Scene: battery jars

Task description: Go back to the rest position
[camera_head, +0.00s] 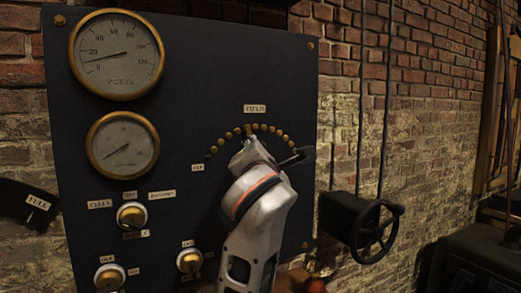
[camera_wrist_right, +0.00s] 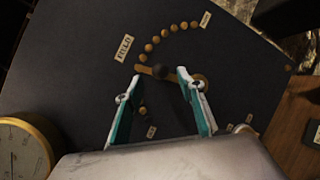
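My right gripper (camera_head: 250,150) is in front of the dark control panel (camera_head: 210,60), by the arc of brass studs under the FIELD label (camera_head: 255,108). In the right wrist view the gripper (camera_wrist_right: 160,78) has its two fingers apart. Much of the lever is hidden by my arm in the head view. My left gripper is not in view.
Two round gauges, an upper one (camera_head: 117,54) and a lower one (camera_head: 122,146), are on the panel's left. Knobs (camera_head: 132,215) sit below. A black handwheel (camera_head: 376,231) projects at the right of the panel. A brick wall (camera_head: 430,110) stands behind.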

